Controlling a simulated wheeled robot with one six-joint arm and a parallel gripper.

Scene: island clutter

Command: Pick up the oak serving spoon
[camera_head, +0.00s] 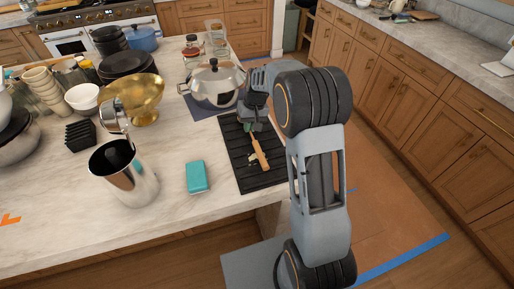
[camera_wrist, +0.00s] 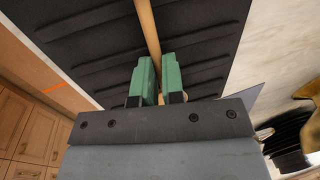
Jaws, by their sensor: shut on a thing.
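The oak serving spoon (camera_head: 261,152) is a light wooden piece over a black ribbed mat (camera_head: 276,178) near the counter's right edge. My gripper (camera_head: 251,128) reaches down at its upper end. In the wrist view the spoon's narrow wooden shaft (camera_wrist: 148,28) runs from the top edge down between the green fingers of my gripper (camera_wrist: 158,78). The fingers are shut on the shaft from both sides. Part of the spoon is hidden behind my gripper. I cannot tell whether it still touches the mat.
A steel pot (camera_head: 214,88) with a lid stands just behind the mat. A teal box (camera_head: 197,177), a steel pitcher (camera_head: 132,178) and a gold bowl (camera_head: 139,94) stand to the left. Bare counter lies in front of the teal box. Open floor lies to the right.

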